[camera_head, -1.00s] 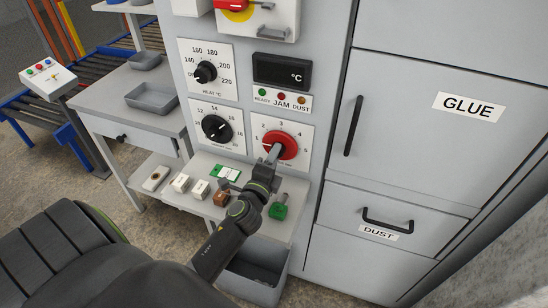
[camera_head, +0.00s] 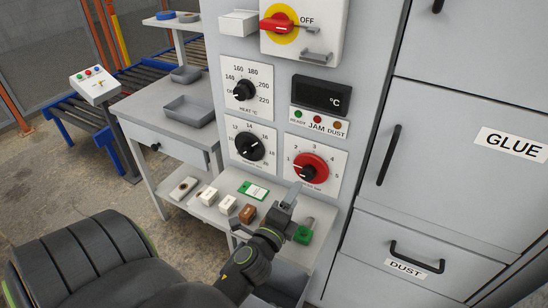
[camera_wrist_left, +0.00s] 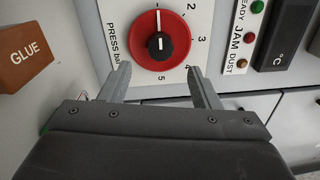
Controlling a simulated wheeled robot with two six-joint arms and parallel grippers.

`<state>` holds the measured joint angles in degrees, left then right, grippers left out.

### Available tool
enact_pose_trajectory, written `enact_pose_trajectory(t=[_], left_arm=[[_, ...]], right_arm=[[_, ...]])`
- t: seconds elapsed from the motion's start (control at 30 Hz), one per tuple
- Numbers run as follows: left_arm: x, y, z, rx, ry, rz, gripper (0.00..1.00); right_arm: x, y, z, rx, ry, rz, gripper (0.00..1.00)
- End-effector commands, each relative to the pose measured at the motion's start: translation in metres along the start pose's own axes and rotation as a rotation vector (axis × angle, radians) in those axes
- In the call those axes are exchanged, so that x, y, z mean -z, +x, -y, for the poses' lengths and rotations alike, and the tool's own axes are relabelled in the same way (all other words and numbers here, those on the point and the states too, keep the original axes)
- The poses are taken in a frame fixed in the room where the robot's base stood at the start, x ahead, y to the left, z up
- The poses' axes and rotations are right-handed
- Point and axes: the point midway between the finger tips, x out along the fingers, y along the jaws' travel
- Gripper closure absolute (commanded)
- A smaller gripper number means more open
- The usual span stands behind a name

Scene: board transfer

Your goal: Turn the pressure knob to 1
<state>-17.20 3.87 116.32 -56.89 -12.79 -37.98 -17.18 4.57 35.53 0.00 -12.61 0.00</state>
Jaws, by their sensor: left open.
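The pressure knob (camera_head: 311,168) is a red round disc with a black centre on a white dial plate marked 1 to 5. In the head view its white mark points left, towards the 1. In the left wrist view the knob (camera_wrist_left: 159,42) fills the top middle, its white line pointing straight up; the 1 is outside that picture. My left gripper (camera_head: 288,196) is below and in front of the knob, apart from it. Its open fingers (camera_wrist_left: 158,72) have nothing between them. My right gripper is not in view.
A heat knob (camera_head: 244,90) and another black knob (camera_head: 249,147) sit on the panel nearby. A red switch (camera_head: 279,23) is above. Below, a shelf holds a brown block (camera_head: 247,214), a green-edged card (camera_head: 253,190) and a green piece (camera_head: 303,234) close to my gripper.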

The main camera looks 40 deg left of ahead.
Motion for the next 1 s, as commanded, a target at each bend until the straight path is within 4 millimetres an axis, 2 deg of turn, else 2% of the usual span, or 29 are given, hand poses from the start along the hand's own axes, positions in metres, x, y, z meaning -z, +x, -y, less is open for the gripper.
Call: enact_pose_trajectory(t=[0.03,0.3,0.5,0.7,1.0], left_arm=[[0.0,-0.012,-0.003,-0.003,-0.001,0.002,0.44],[0.0,-0.064,-0.003,-0.003,-0.002,0.003,0.44],[0.0,-0.091,-0.002,-0.002,-0.002,0.002,0.44],[0.0,-0.102,-0.001,0.0,0.0,0.0,0.44],[0.0,-0.103,0.0,0.001,0.0,0.0,0.44]], right_arm=[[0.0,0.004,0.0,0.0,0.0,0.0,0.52],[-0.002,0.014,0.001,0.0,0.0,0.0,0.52],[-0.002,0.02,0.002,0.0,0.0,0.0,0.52],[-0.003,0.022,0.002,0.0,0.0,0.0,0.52],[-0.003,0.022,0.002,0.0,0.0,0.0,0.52]])
